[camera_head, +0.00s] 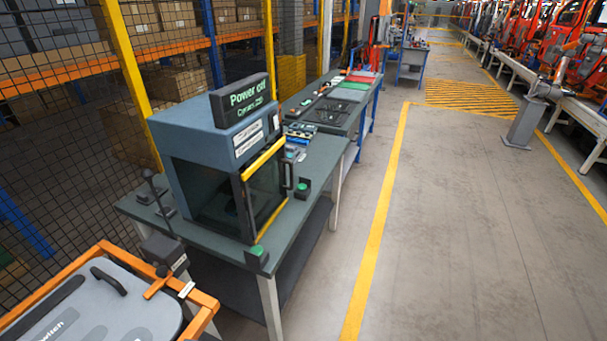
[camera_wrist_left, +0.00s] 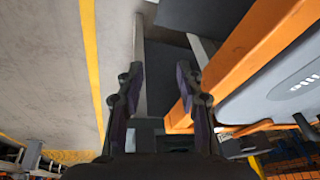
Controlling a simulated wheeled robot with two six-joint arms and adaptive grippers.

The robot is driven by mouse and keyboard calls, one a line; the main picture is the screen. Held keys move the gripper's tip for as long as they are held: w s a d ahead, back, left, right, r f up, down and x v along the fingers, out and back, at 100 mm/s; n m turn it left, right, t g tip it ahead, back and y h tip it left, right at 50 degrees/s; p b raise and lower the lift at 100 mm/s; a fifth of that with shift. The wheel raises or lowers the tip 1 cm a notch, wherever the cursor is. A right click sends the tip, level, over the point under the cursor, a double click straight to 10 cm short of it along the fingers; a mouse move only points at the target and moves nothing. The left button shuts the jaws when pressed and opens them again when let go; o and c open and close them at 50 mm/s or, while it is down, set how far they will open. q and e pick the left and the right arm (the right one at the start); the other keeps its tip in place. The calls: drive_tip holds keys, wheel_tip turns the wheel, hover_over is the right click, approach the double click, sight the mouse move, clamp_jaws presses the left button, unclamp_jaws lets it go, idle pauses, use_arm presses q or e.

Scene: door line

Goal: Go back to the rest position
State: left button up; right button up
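My left gripper (camera_wrist_left: 157,78) shows only in the left wrist view. Its two dark fingers are apart with nothing between them, so it is open and empty. An orange frame (camera_wrist_left: 245,60) with a grey panel (camera_wrist_left: 285,95) lies just to the right of the fingers in that view. I cannot tell the exact gap. In the head view the orange frame (camera_head: 62,277) and grey panel (camera_head: 130,318) are at the lower left. Neither gripper shows in the head view, and my right gripper is in no view.
A dark workbench (camera_head: 312,165) holds a grey-blue machine (camera_head: 205,135) with a "Power off" sign (camera_head: 243,100) and a yellow-edged door. Green buttons (camera_head: 257,252) sit along its edge. A mesh fence (camera_head: 70,130) stands behind.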

use_arm(q)
drive_tip(key=s+a+f+g+b, duration=0.1)
drive_tip(key=s+f+b, duration=0.15)
drive_tip(key=f, duration=1.15)
drive_tip(key=s+a+f+b, duration=0.15)
drive_tip(key=s+f, duration=0.25)
drive_tip(key=f, duration=1)
drive_tip(key=s+f+g, duration=0.1)
drive_tip(key=s+f, duration=1.2)
drive_tip(key=s, duration=0.2)
drive_tip(key=shift+s+a+b, duration=0.2)
drive_tip(key=shift+a+b, duration=0.15)
drive_tip(key=shift+s+n, duration=0.1)
drive_tip(key=shift+n, duration=0.2)
